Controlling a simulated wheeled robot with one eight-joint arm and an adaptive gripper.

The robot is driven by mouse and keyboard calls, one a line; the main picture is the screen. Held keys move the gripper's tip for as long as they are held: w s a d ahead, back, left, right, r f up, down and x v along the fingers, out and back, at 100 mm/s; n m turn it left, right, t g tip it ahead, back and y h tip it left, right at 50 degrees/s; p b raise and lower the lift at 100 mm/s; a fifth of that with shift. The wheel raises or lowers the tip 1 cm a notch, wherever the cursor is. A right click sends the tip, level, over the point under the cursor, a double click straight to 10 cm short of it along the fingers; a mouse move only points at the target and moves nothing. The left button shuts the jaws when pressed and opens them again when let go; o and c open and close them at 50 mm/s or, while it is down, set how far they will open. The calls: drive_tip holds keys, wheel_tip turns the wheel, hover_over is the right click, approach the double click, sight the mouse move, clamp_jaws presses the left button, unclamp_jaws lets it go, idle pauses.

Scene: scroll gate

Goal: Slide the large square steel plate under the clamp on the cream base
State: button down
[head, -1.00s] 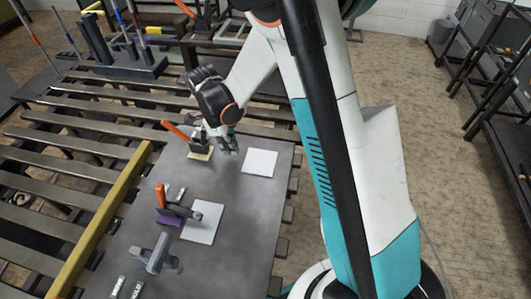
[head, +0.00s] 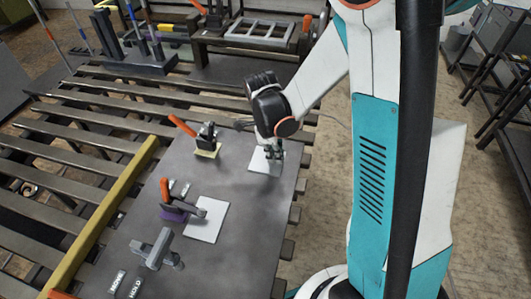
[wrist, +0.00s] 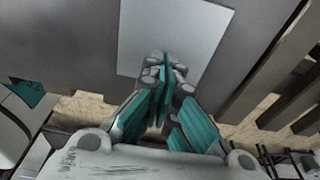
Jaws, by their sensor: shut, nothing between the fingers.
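A pale square steel plate (head: 259,165) lies flat on the grey table at its far right; it also shows in the wrist view (wrist: 205,25). The clamp (head: 207,135) with an orange handle stands on the cream base (head: 207,151), left of this plate, with a gap of bare table between them. My gripper (head: 276,156) is over the plate's right part and hides some of it. In the wrist view its fingertips (wrist: 167,62) are shut together, empty, over the plate near its edge. I cannot tell whether they touch it.
A second pale plate (head: 209,224) lies nearer, beside a clamp on a purple base (head: 173,214). A grey T-shaped block (head: 156,249) and small labelled plates (head: 126,284) lie in front. A yellow rail (head: 103,219) runs along the left; slats surround the table (head: 225,262).

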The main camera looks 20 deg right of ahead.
sight(241, 157)
drive_tip(key=shift+s+f, duration=0.1)
drive_tip(key=shift+f, duration=0.25)
drive_tip(key=w+a, duration=0.2)
drive_tip(key=a, duration=0.1)
drive_tip(key=w+a, duration=0.2)
drive_tip(key=a, duration=0.1)
drive_tip(key=w+a, duration=0.2)
drive_tip(key=a, duration=0.1)
drive_tip(key=shift+w+a+b, duration=0.3)
